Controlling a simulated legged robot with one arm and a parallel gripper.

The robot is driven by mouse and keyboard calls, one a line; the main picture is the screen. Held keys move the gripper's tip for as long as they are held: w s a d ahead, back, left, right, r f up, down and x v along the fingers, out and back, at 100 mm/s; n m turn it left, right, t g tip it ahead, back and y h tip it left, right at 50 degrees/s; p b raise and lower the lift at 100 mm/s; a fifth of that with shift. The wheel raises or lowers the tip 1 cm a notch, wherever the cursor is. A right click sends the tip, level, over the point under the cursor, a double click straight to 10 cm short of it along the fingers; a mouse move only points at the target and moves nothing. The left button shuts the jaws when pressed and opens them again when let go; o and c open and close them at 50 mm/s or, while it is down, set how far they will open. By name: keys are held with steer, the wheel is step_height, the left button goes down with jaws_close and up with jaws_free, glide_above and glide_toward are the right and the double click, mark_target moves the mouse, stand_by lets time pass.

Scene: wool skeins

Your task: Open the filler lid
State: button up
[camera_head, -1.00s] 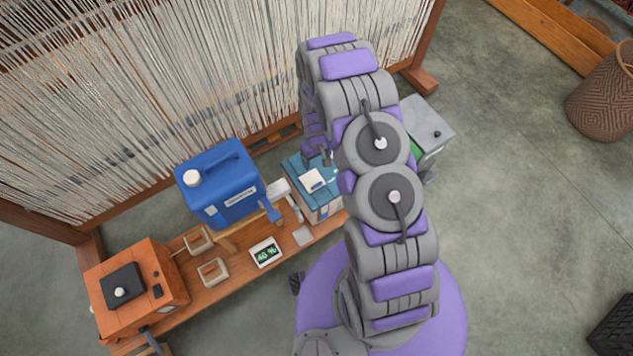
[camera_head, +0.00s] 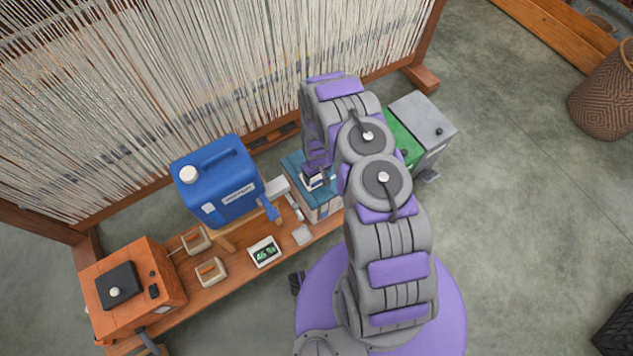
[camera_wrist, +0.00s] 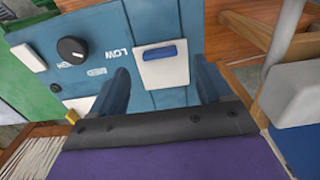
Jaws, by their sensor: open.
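The teal box (camera_head: 293,164) stands on the wooden bench, beneath my gripper (camera_head: 316,172). In the wrist view, its teal top (camera_wrist: 110,25) carries a white square lid (camera_wrist: 162,70) with a raised blue tab (camera_wrist: 160,53); I take this as the filler lid. It looks closed, lying flat. My gripper (camera_wrist: 160,80) is open, its two dark blue fingers on either side of the lid's near part, with nothing held between them. I cannot tell whether the fingers touch the lid. In the head view, my gripper mostly covers the lid.
A black dial (camera_wrist: 71,50) is left of the lid. A blue canister (camera_head: 218,185) stands left of the teal box, and green (camera_head: 400,137) and grey (camera_head: 425,118) boxes stand right. An orange box (camera_head: 150,270) is at the bench's left end. A loom of threads (camera_head: 150,90) rises behind.

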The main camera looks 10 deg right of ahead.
mark_target(317, 182)
step_height(317, 182, down, 5)
steer(key=shift+f+b, duration=0.1)
steer(key=shift+b, duration=0.5)
steer(key=shift+c, duration=0.3)
jaws_close()
